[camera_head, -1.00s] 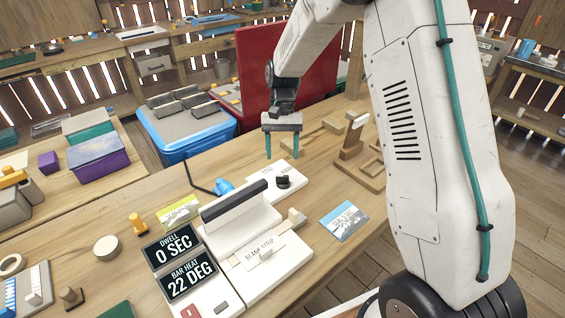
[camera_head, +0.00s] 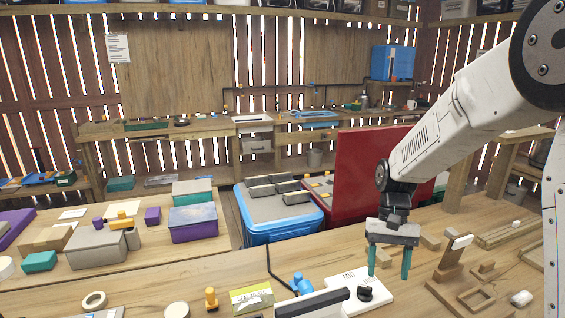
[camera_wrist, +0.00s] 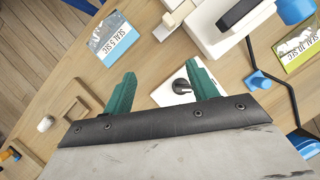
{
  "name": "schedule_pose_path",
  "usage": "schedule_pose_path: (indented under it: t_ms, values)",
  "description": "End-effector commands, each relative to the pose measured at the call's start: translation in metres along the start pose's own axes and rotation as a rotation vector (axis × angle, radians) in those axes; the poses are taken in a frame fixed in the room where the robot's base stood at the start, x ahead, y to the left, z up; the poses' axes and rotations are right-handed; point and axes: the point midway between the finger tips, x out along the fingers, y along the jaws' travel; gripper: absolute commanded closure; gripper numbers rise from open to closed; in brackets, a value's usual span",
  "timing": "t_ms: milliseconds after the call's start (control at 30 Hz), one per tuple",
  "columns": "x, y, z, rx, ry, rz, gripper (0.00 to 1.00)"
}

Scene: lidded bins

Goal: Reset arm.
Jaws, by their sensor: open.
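My gripper (camera_head: 388,262) hangs from my white arm above the wooden bench, with its two teal fingers pointing down. The fingers are apart with nothing between them. In the wrist view, my gripper (camera_wrist: 160,95) also shows open and empty. A white plate with a black knob (camera_head: 364,294) lies on the bench just below and in front of the fingers. The knob also shows in the wrist view (camera_wrist: 181,86), near the right finger. Whether the fingers touch anything cannot be told, but they look clear.
A red upright panel (camera_head: 372,180) stands behind my gripper. A blue bin (camera_head: 283,228) with dark blocks on top is to its left. A wooden stand (camera_head: 450,262) is close on the right.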

Motion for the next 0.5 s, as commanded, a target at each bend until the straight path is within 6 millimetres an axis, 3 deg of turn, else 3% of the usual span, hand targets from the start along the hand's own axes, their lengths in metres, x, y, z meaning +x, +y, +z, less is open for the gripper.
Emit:
schedule_pose_path:
  t_ms: [33,200,500]
  values:
    - [-0.009,0.004,0.020,-0.017,0.021,0.003,0.42]
    - [-0.027,0.018,0.085,-0.078,0.090,0.019,0.42]
    - [-0.034,0.041,0.187,-0.158,0.237,0.043,0.42]
